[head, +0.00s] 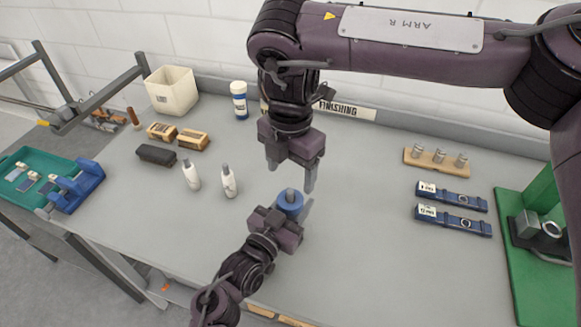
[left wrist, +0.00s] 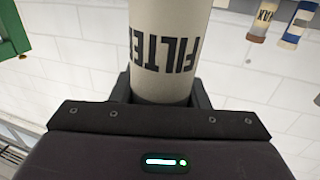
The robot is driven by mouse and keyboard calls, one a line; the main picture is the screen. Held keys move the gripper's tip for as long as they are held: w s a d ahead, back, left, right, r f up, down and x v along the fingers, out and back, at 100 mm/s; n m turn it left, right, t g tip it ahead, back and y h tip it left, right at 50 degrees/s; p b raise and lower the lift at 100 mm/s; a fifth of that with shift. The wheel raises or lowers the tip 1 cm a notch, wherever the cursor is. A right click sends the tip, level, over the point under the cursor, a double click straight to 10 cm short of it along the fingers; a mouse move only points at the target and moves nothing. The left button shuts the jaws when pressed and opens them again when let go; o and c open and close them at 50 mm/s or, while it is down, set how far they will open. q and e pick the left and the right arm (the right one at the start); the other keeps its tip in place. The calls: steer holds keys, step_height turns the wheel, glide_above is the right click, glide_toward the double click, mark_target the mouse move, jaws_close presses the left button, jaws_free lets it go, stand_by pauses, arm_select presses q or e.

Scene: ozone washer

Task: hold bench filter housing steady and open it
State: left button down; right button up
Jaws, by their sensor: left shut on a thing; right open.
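The bench filter housing (head: 290,202) stands near the middle of the bench, showing a blue top with a small knob in the head view. In the left wrist view its pale body, lettered FILTER (left wrist: 168,50), sits between the fingers. My left gripper (head: 284,213) is shut on the housing from the front left. My right gripper (head: 292,178) points down just above the blue top, with its fingers apart and nothing between them. The lower body of the housing is mostly hidden by my left gripper in the head view.
Two white bottles (head: 228,182) stand left of the housing. Blue strap-like pieces (head: 452,220) and a green stand (head: 530,270) are right. The bench between is clear.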

mark_target(291, 191)
steer(key=shift+f, duration=3.95)
steer(key=c, duration=1)
steer(key=n, duration=0.2)
steer(key=shift+n, duration=0.3)
steer(key=shift+c, duration=0.2)
steer(key=shift+r, duration=0.2)
steer(key=shift+r, duration=0.9)
